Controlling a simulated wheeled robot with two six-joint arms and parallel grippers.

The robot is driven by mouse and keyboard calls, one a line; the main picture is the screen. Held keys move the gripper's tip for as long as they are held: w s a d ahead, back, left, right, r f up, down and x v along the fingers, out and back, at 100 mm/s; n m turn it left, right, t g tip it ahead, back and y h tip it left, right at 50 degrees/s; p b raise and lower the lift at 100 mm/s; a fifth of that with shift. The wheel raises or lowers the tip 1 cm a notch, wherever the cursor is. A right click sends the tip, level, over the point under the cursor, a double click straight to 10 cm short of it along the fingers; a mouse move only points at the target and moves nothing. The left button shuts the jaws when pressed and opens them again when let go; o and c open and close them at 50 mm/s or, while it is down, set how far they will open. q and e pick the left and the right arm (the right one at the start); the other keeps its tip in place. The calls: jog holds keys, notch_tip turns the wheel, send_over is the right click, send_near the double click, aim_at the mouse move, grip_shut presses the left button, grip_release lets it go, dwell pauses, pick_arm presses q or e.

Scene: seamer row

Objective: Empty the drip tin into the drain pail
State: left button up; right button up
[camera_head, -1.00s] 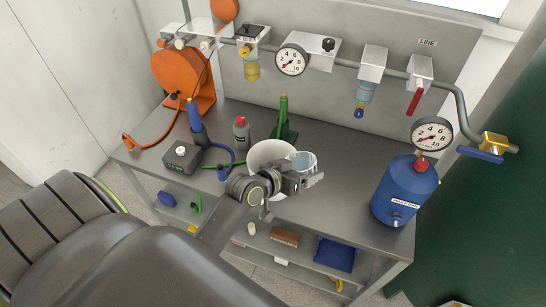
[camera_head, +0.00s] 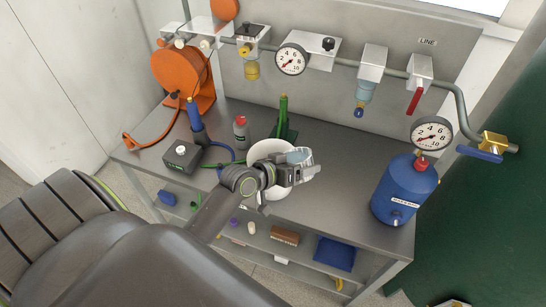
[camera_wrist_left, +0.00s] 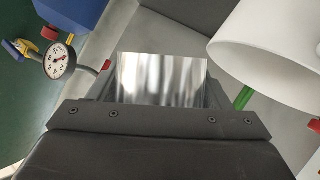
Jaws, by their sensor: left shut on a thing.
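My left gripper (camera_head: 299,175) is shut on the drip tin (camera_head: 307,161), a small shiny metal tin with a pale bluish inside. The tin is above the bench, at the right side of the white drain pail (camera_head: 259,153). In the left wrist view the tin's bright wall (camera_wrist_left: 160,80) shows between the jaws, and the white pail (camera_wrist_left: 270,45) is apart from it at the upper right. My left arm hides the pail's lower front. I cannot tell how full the tin is. My right gripper is not in view.
A blue tank (camera_head: 404,190) with a gauge stands at the bench's right end. The bench (camera_head: 345,180) is clear between tin and tank.

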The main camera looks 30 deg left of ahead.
aim_at(300, 153)
pick_arm(q)
jog(key=shift+a+r, duration=0.15)
jog(key=shift+w+a, duration=0.1)
jog(key=shift+a, duration=0.05)
jog(key=shift+w+a+f+n+h+b, duration=0.15)
jog(key=shift+a+f+n+h+b, duration=0.25)
jog(key=shift+a+n+h+b, duration=0.25)
dwell(0.6)
jog(key=shift+r, duration=0.15)
jog(key=shift+a+r+n+h, duration=0.15)
jog(key=shift+r+n+h, duration=0.15)
jog(key=shift+n, duration=0.25)
dwell(0.8)
jog(key=shift+w+r+n+h, duration=0.1)
jog(key=shift+r+n+h, duration=0.1)
jog(key=shift+n+h, duration=0.1)
dwell(0.6)
jog(key=shift+a+r+n+h+b, duration=0.2)
jog(key=shift+r+n+h+b, duration=0.25)
jog(key=shift+n, duration=0.45)
dwell(1.2)
jog(key=shift+w+a+f+n+h+b, duration=0.1)
jog(key=shift+a+f+n+h+b, duration=0.2)
jog(key=shift+n+h+b, duration=0.4)
dwell(0.7)
jog(key=shift+w+a+r+b, duration=0.1)
jog(key=shift+a+b, duration=0.2)
jog(key=shift+b, duration=0.2)
